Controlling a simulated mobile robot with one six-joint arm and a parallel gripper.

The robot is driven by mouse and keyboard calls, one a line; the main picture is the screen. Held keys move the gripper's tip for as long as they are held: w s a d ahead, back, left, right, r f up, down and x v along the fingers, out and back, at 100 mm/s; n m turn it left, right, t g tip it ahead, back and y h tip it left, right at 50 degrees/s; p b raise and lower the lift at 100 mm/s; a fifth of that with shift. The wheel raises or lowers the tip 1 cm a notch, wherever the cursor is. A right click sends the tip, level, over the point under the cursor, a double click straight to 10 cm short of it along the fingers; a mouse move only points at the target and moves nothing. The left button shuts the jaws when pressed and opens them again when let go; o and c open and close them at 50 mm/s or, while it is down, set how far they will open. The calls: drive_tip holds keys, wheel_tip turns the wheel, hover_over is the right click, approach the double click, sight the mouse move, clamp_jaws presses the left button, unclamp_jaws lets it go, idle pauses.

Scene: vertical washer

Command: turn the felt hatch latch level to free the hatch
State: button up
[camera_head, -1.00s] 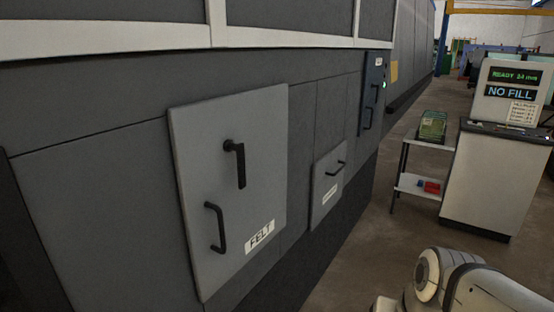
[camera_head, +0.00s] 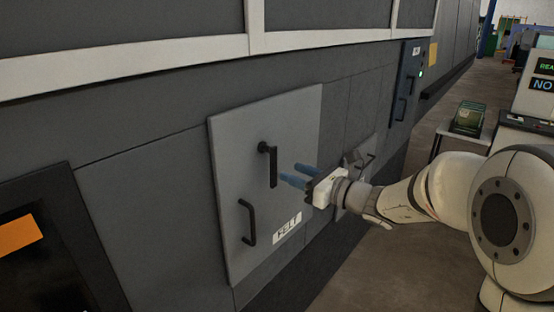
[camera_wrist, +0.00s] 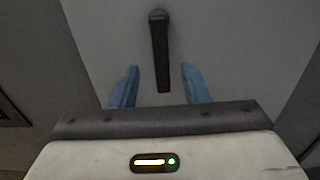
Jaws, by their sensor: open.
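The felt hatch (camera_head: 230,190) is a light grey panel with a FELT label (camera_head: 287,230) low on its right side. Its black latch (camera_head: 272,166) hangs down from a pivot at its upper end. A black pull handle (camera_head: 247,222) sits below and left of the latch. My gripper (camera_head: 293,174), with blue fingers, is open just right of the latch in the head view. In the wrist view, the latch (camera_wrist: 160,55) points down between the two open fingers (camera_wrist: 158,85), with gaps on both sides. Contact cannot be seen.
A smaller hatch, partly hidden behind my gripper, has a dark handle (camera_head: 366,160). A blue-grey panel (camera_head: 405,85) with handles and a green light is farther along the wall. A stand with a green box (camera_head: 468,117) is at the right. A dark opening (camera_head: 60,250) is at the left.

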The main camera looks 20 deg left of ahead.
sight(275, 164)
drive_tip(key=p+x, duration=0.2)
drive_tip(key=x, duration=0.5)
drive_tip(key=shift+w+a, duration=0.15)
drive_tip(key=shift+a, duration=0.2)
drive_tip(key=shift+c, duration=0.3)
clamp_jaws()
